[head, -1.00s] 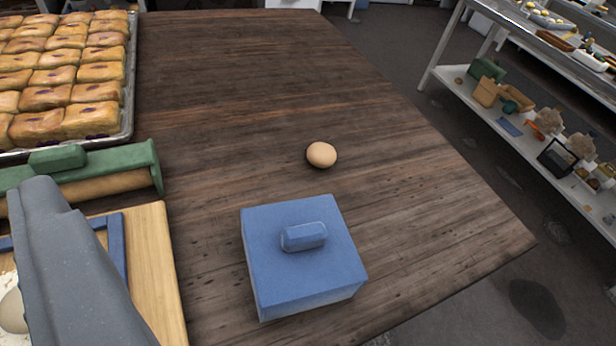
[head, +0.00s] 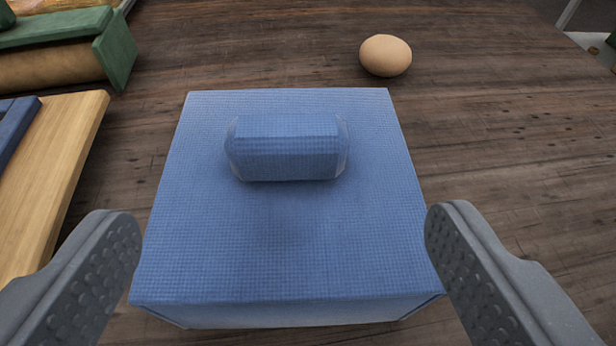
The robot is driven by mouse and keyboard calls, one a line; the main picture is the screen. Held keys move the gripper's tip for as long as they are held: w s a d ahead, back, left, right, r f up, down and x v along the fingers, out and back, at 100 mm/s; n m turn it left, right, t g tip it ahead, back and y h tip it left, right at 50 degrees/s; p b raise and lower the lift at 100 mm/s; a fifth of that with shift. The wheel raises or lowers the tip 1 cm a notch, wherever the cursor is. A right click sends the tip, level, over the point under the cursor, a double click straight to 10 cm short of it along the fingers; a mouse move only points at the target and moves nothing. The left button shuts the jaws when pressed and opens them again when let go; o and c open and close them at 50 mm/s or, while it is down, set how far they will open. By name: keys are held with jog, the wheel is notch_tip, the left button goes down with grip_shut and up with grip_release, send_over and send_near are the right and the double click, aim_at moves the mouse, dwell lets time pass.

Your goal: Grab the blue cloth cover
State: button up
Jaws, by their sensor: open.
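The blue cloth cover (head: 285,235) is a square, box-like piece with a woven texture, sitting on the dark wooden table in the middle of the view. A raised blue handle block (head: 288,148) stands on its top, toward the far side. My gripper (head: 285,240) is open, with one grey finger at the lower left of the cover and the other at the lower right. The fingers appear to span the near part of the cover. I cannot tell how high they are above the table or whether they touch the cover. Nothing is held.
A brown egg (head: 385,55) lies on the table (head: 500,130) behind the cover to the right. A light wooden board (head: 50,180) with a blue strip (head: 14,128) is at left. A green-ended roller (head: 60,55) lies at the back left. The table right of the cover is clear.

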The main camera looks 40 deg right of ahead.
aim_at(285, 139)
jog(key=shift+p+x, duration=0.6)
jog(key=shift+x, duration=5.25)
jog(key=shift+d+r, duration=0.1)
jog(key=shift+r, duration=0.05)
jog(key=c, duration=1.1)
